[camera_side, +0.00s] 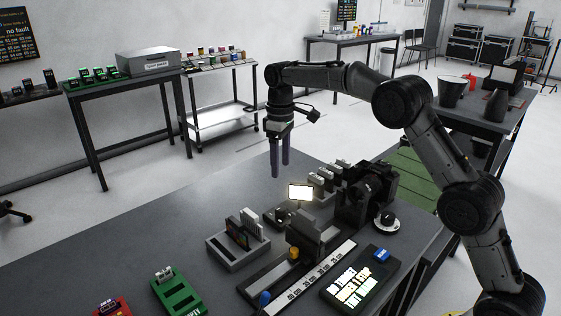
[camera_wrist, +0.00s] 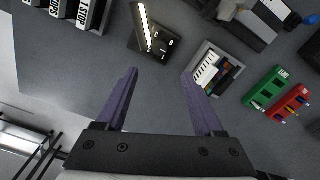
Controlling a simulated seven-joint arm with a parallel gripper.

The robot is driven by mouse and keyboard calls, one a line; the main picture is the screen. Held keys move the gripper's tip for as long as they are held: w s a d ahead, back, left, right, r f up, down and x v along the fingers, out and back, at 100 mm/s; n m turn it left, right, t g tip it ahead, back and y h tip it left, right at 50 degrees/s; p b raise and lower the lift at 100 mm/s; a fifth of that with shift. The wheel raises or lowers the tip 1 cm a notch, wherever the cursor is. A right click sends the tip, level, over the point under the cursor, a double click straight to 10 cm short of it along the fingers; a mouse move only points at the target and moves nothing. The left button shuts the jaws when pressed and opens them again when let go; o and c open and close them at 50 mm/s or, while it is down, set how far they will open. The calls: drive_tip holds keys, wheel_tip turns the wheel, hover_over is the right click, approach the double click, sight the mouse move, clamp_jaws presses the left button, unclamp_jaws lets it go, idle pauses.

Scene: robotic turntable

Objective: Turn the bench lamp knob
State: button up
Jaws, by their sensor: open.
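The bench lamp appears to be the small dark unit with a bright lit panel (camera_side: 301,192) and a dark base (camera_side: 279,217) on the bench. In the wrist view its lit panel (camera_wrist: 143,22) stands edge-on at the top, beside the base (camera_wrist: 172,42) with small fittings. I cannot tell which fitting is the knob. My gripper (camera_side: 280,171) points down, open and empty, above the bench and left of the lit panel. In the wrist view the purple fingers (camera_wrist: 160,73) are apart, with the lamp beyond the fingertips and not touching them.
A grey slotted holder (camera_side: 226,257) with upright cards stands nearby. A green box (camera_side: 178,294) and red box (camera_side: 110,309) lie toward the front. A marked rail (camera_side: 312,275), a lit-label panel (camera_side: 335,298) and a black-and-white dial (camera_side: 386,222) sit rightward. The bench left of the lamp is clear.

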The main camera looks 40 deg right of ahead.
drive_tip(key=m+t+h, duration=0.3)
drive_tip(key=m, duration=1.1)
approach(280, 208)
drive_tip(key=x, duration=0.8)
drive_tip(key=shift+d+f, duration=0.15)
drive_tip(key=shift+f, duration=0.1)
clamp_jaws()
